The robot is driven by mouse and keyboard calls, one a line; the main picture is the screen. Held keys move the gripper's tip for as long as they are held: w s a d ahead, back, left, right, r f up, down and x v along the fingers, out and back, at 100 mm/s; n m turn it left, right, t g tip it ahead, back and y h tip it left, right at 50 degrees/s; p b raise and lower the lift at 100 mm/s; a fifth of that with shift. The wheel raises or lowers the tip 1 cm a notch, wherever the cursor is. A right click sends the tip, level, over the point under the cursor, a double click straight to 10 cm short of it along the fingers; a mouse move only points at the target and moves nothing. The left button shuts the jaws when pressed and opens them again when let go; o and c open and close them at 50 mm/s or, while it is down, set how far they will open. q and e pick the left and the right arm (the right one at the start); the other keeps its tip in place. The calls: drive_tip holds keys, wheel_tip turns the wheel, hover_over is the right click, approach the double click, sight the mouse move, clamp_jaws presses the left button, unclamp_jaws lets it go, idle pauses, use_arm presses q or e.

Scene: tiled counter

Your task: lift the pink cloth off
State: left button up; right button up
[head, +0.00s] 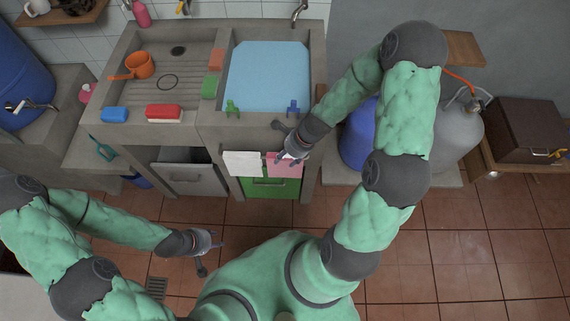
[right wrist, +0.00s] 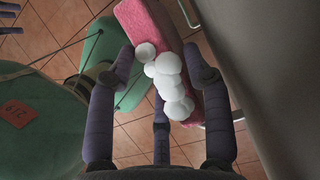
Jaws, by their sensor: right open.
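The pink cloth (head: 285,171) hangs at the front of the sink counter, beside a white cloth (head: 243,163). My right gripper (head: 293,158) is at the pink cloth's upper edge and partly covers it. In the right wrist view, my right gripper (right wrist: 160,62) is open, and the pink cloth (right wrist: 140,22) with round white lumps along it lies between and beyond the fingertips. I cannot tell whether any finger touches it. My left gripper (head: 214,243) is low over the floor, away from the counter; its fingers are too small to read.
The sink basin (head: 268,75) holds blue water. A green clip (head: 232,108) and a blue clip (head: 293,106) sit on its front rim. A green panel (head: 268,188) is below the cloths. A blue drum (head: 358,140) and grey cylinder (head: 460,128) stand to the right. The tiled floor in front is open.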

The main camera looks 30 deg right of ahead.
drive_tip(key=shift+f, duration=0.1)
clamp_jaws()
wheel_tip(320, 180, up, 18)
drive_tip(key=p, duration=1.1)
drive_tip(key=shift+r, duration=0.2)
